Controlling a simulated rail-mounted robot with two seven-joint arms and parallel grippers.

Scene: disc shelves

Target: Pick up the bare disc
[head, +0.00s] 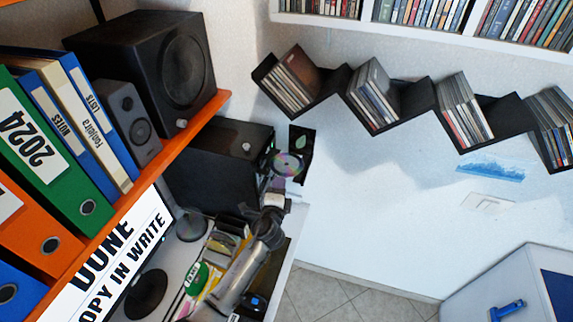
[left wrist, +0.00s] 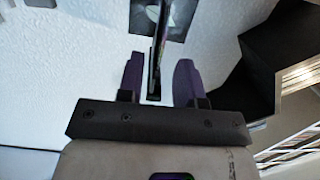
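The bare disc (head: 289,163) is shiny and iridescent and stands out by the wall, in front of a black square with a pale leaf shape (head: 301,138). My left gripper (head: 284,179) is at the disc. In the left wrist view, what looks like the disc (left wrist: 159,48) shows nearly edge-on as a thin dark strip between the two purple fingers (left wrist: 158,78). A gap shows on each side of it, so the gripper is open around it. What supports the disc is hard to make out. My right gripper is not in view.
A black box (head: 218,160) stands left of the disc. An orange shelf (head: 195,120) with speakers and binders is at the left. A zigzag black wall shelf (head: 333,90) with several disc cases is at the upper right.

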